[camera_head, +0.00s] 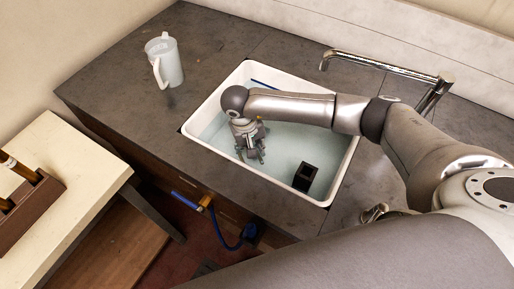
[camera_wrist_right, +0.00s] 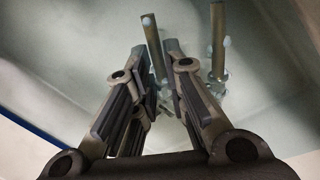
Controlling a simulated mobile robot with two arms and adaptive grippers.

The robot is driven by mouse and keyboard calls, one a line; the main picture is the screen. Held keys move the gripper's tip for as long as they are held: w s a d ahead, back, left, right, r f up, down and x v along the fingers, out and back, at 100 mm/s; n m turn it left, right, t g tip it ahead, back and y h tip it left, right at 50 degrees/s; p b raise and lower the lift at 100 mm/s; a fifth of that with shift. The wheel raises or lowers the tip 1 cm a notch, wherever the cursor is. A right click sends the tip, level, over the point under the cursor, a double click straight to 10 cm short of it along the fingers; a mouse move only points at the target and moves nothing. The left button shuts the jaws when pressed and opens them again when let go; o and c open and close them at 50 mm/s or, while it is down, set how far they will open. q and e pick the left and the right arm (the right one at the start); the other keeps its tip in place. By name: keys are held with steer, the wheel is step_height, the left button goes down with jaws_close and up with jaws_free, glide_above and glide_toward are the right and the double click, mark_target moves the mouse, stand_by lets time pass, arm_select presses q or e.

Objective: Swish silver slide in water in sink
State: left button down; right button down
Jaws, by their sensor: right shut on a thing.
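My right gripper (camera_head: 250,153) reaches down into the white sink (camera_head: 344,172), near its left part. The sink holds pale, clear water (camera_head: 286,146). In the right wrist view my right gripper (camera_wrist_right: 158,100) is shut on the slide (camera_wrist_right: 153,48), which shows as two dull metal tubes with pale fittings. One tube rises between the fingertips and the other stands to the right of them. In the head view the slide is too small and too hidden by the gripper to make out clearly. My left gripper is in neither view.
A black block-like thing (camera_head: 305,177) is in the sink's right part. A chrome tap (camera_head: 385,68) stands behind the sink. A clear jug (camera_head: 165,62) is on the dark worktop (camera_head: 110,90) at the left. A pale table (camera_head: 75,170) with a brown rack (camera_head: 30,205) is at lower left.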

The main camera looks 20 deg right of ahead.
steer(key=shift+s+d, duration=0.15)
steer(key=shift+s+d+p, duration=0.55)
steer(key=shift+s+d, duration=0.25)
steer(key=shift+s, duration=0.25)
steer(key=shift+w+a+b, duration=0.45)
steer(key=shift+w+b, duration=0.1)
steer(key=shift+b, duration=0.05)
steer(key=shift+w+a+b, duration=0.5)
steer(key=shift+w+b, duration=0.05)
steer(key=shift+w, duration=0.1)
steer(key=shift+s+d, duration=0.1)
steer(key=shift+s, duration=0.05)
steer(key=shift+s+d+p, duration=0.45)
steer(key=shift+s+d, duration=0.4)
steer(key=shift+s, duration=0.2)
